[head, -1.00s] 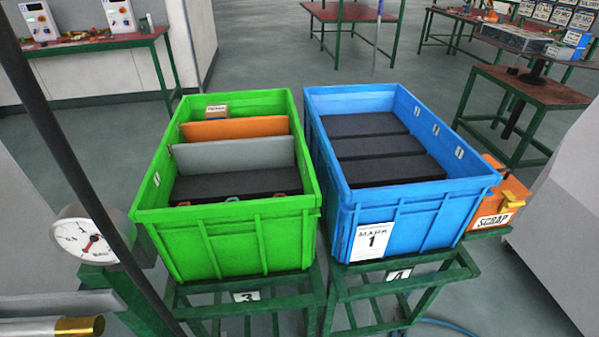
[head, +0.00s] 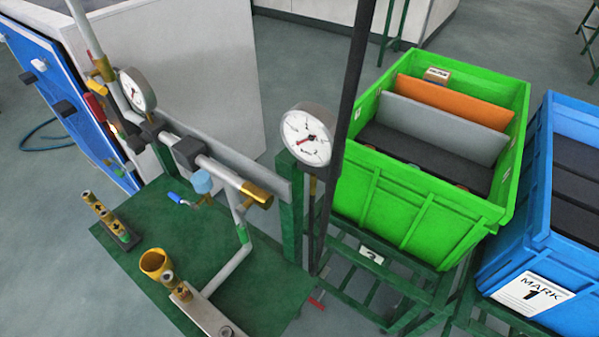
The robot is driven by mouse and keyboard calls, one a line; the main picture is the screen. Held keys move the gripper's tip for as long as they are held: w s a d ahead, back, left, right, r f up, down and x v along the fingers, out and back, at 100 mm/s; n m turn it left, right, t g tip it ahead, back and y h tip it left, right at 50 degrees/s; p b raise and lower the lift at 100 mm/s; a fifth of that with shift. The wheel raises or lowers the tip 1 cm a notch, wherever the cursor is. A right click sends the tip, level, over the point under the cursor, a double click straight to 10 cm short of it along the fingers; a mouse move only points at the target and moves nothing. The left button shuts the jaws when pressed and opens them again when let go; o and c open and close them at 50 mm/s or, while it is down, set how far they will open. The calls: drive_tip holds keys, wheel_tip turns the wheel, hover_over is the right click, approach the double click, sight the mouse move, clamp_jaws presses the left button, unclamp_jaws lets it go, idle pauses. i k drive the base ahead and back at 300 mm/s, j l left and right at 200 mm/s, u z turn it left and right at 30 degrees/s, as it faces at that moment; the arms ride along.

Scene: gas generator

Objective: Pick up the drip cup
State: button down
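A yellow cup (head: 155,262), open at the top, stands on the green bench (head: 255,285) at the lower left of the head view. It looks like the drip cup, though no label shows. Brass fittings (head: 180,291) on a grey plate stand just right of and in front of it, close to or touching it; I cannot tell which. My gripper is not in view.
A pipe with valves (head: 215,170) and two gauges (head: 306,135) runs above the bench, behind the cup. A brass fitting block (head: 112,222) lies left of it. A green crate (head: 420,210) and a blue crate (head: 545,260) stand at the right on stands.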

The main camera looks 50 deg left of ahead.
sight(155, 261)
drive_tip(key=u, duration=2.05)
